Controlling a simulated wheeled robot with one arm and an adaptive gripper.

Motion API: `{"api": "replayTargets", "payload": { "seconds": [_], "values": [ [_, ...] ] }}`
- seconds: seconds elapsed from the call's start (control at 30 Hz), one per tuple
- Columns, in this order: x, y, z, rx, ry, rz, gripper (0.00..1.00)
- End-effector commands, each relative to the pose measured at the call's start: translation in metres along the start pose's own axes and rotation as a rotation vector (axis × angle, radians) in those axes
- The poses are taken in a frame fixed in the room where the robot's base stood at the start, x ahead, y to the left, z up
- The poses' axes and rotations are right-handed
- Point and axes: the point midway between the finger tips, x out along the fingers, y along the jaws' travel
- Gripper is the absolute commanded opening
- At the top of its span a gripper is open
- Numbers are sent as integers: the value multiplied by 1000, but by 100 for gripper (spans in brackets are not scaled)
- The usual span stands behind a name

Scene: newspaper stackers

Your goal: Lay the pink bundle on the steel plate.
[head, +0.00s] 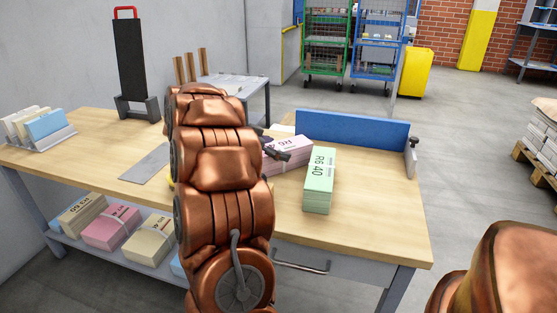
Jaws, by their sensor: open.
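A pink bundle (292,148) marked R6 lies on the wooden tabletop, left of a green bundle and in front of the blue board. My arm hides its left part. My gripper (275,147) is at the pink bundle's left side, mostly hidden behind my arm. Its dark fingers show against the bundle, and it is open. I cannot tell whether the fingers touch the bundle. A flat grey steel plate (146,163) lies on the tabletop to the left of my arm, with its visible part bare. My arm may hide its right edge.
A blue board (352,131) edges the table's back right. A black upright stand (131,65) and a rack of bundles (40,130) are at left. Another pink bundle (111,228) lies on the lower shelf.

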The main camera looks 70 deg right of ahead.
Motion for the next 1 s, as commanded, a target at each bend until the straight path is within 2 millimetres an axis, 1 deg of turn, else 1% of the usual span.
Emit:
{"api": "replayTargets", "payload": {
  "seconds": [0.1,0.3,1.0],
  "values": [
    [4,-1,0,-1,1,-2,100],
    [4,-1,-1,0,2,-2,100],
    [4,-1,0,-1,1,-2,27]
  ]
}}
